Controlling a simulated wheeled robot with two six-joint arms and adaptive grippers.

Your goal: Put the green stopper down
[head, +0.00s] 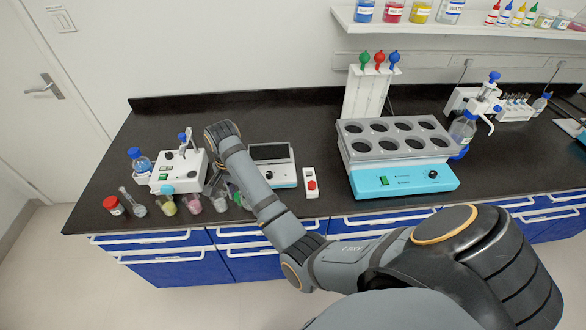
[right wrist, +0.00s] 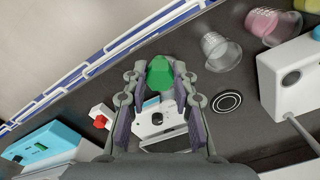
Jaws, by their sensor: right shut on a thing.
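The green stopper (right wrist: 160,72) sits between the fingertips of my right gripper (right wrist: 159,82) in the right wrist view, and the gripper is shut on it. In the head view a bit of the stopper's green (head: 237,197) shows beside my forearm, over the front left part of the black bench (head: 320,110). My right gripper (head: 217,184) is mostly hidden by my own arm there. I cannot tell whether the stopper touches the bench. My left gripper is not in view.
Small glass vessels stand along the bench's front left, including a pink one (head: 193,204) and a yellow one (head: 167,205). A white device (head: 180,170) stands behind them. A red-button box (head: 310,183) and a heating block (head: 400,178) are to the right. A black ring (right wrist: 227,101) lies near the gripper.

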